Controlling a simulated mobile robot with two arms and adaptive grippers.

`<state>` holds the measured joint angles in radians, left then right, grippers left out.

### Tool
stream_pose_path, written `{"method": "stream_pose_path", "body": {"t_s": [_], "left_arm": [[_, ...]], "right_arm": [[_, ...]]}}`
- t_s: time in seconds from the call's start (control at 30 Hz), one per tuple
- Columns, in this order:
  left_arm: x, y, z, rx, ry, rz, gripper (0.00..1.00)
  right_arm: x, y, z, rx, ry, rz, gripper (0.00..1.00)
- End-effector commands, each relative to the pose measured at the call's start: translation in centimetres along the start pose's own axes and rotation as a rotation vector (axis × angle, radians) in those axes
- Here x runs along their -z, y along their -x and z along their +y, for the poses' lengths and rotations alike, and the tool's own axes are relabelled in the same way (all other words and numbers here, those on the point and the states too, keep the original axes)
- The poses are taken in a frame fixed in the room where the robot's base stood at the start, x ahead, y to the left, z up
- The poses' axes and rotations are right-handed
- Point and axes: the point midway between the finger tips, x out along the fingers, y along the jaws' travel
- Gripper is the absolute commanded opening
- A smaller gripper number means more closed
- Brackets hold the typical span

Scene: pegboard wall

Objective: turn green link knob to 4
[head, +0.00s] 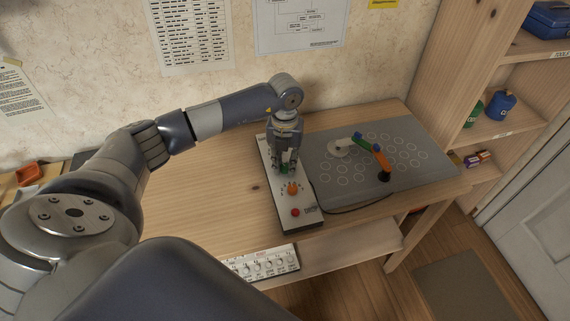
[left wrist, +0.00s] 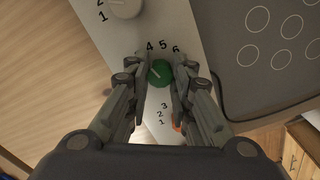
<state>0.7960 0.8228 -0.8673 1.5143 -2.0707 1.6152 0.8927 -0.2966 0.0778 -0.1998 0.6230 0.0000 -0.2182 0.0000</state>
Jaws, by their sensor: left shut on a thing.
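The green knob (left wrist: 160,73) sits on the pale control panel (left wrist: 160,30), between the two fingers of my left gripper (left wrist: 161,78). The fingers are shut on its sides. The numbers 4, 5 and 6 show just above the knob in the left wrist view; its lower dial numbers are hidden or unclear. A pale pointer line on the knob slants to the upper left, roughly toward the 4; its exact reading is hard to tell. In the head view the left gripper (head: 287,163) points down onto the panel (head: 308,219), with a little green (head: 284,169) showing below it.
An orange knob (head: 292,188) and a red button (head: 295,212) lie nearer on the panel. A grey knob (left wrist: 125,7) is at the panel's other end. Right of it, a grey board (head: 430,160) with circles carries a small coloured linkage arm (head: 381,160).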

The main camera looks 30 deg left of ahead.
Motion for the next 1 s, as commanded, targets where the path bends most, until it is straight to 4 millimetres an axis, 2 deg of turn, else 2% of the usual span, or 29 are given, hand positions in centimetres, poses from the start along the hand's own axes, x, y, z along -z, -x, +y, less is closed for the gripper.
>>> {"method": "stream_pose_path", "body": {"t_s": [0.2, 0.5, 1.0], "left_arm": [[-0.1, -0.1, 0.0, 0.000, -0.147, -0.002, 0.00], [0.0, 0.0, 0.0, 0.000, -0.282, -0.001, 0.00], [0.0, 0.0, 0.0, 0.000, -0.317, -0.001, 0.00]], "right_arm": [[-0.3, -1.1, 0.2, -0.002, 0.001, -0.004, 0.00], [-0.8, -1.8, 0.2, -0.003, 0.001, -0.010, 0.00], [-0.8, -1.9, 0.2, -0.002, 0.001, -0.010, 0.00]]}}
